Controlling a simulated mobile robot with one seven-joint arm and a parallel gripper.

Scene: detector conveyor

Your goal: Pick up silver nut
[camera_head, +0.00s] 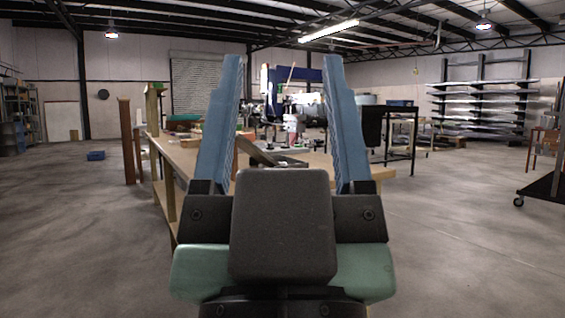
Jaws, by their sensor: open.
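My gripper (283,62) is open in the head view, its two blue fingers pointing up and spread wide, with nothing between them. Its dark body covers the lower middle of the view. I cannot make out a silver nut. A long wooden workbench (178,158) runs away from me behind the gripper. Several small items lie on its far part, too small to tell apart. Part of the bench top is hidden by my gripper.
A black metal stand (413,136) is right of the bench, and a dark wheeled cart (548,186) is at the right edge. A shelf rack (485,98) stands at the back right. A small blue box (96,155) lies on the left floor. Open concrete floor lies on both sides.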

